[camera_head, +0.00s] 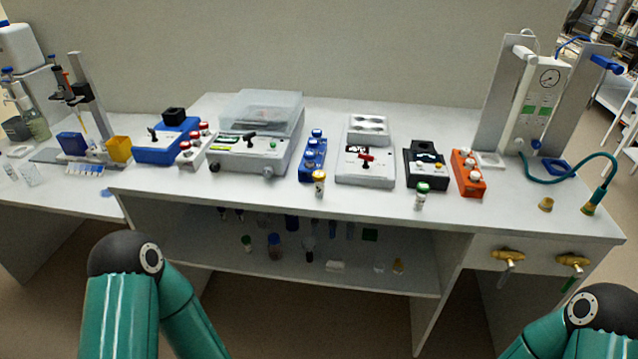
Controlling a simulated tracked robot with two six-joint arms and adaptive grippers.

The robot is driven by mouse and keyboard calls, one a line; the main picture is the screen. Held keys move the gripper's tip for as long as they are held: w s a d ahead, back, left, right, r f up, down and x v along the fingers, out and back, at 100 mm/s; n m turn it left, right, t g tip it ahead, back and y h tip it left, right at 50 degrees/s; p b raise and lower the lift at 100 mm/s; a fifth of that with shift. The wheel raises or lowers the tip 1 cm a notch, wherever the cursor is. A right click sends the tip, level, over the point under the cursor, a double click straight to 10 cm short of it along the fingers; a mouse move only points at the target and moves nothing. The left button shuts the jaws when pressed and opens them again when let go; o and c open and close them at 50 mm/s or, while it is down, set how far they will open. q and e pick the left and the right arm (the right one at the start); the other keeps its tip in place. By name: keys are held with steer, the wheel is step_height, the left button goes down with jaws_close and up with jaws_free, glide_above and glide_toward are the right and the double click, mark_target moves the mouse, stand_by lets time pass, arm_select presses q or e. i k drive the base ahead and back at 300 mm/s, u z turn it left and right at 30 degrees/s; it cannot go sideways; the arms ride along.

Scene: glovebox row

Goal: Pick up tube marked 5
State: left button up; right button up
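No number 5 can be read on any tube at this size. A yellow-capped tube (319,184) stands upright near the bench's front edge, in front of the blue rack (306,174). A green-capped tube (421,196) stands farther right, near the same edge. Blue-capped tubes (316,145) sit in the blue rack. White-capped tubes (470,165) sit in the orange rack (468,188). Red-capped tubes (186,146) sit in a white rack at the left. Only my teal arm links show at the bottom left and bottom right; neither gripper is in view.
The white bench (535,222) carries a lidded centrifuge-like machine (256,150), a white device (366,172) and a black device (426,170). A green hose (548,180) curves at the right. A shelf below holds several bottles. The bench's front strip is mostly clear.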

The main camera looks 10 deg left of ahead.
mark_target(319, 177)
steer(key=u, duration=0.5)
steer(key=i, duration=0.9)
steer(key=u, duration=0.05)
